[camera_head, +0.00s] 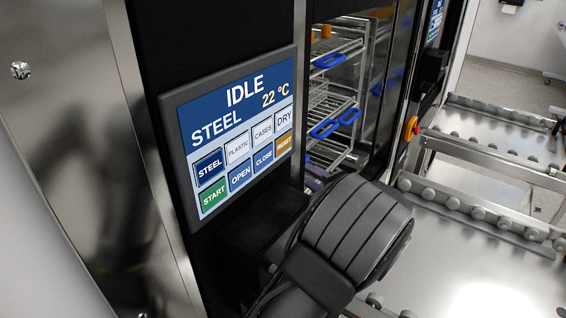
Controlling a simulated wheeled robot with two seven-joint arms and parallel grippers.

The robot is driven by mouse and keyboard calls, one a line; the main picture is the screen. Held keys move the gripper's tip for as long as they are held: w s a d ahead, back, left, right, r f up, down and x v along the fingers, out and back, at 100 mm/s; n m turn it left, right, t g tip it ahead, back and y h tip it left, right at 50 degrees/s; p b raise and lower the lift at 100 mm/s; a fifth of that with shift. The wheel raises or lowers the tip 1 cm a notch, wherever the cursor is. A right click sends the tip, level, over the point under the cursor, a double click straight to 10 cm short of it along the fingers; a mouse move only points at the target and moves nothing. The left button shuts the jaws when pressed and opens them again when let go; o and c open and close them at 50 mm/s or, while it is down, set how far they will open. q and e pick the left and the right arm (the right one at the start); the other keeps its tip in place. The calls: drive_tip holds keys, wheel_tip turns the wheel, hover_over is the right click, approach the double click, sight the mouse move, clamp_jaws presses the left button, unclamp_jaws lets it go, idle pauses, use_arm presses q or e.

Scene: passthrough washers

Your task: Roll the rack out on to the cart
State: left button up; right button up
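The wire rack (333,88) stands inside the washer, behind the dark front. It has several tiers with blue clips or handles on its shelves. The cart (440,262) is at the right, with a bare steel top and rails of grey rollers. The part of the cart in view carries no rack. My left arm, dark and ribbed (357,228), is in the lower middle, in front of the washer's lower edge and the near end of the cart. Its gripper fingers cannot be made out. My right gripper is not in view.
A control panel (238,130) reads IDLE, STEEL, 22 °C, with START, OPEN and CLOSE buttons. A second roller surface (500,118) lies further back. Steel panels (75,110) fill the left.

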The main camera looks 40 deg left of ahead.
use_arm(q)
drive_tip(key=p+x, duration=0.2)
drive_tip(key=x, duration=0.5)
drive_tip(key=shift+w+a, duration=0.15)
idle(0.3)
drive_tip(key=shift+c, duration=0.6)
clamp_jaws()
idle(0.8)
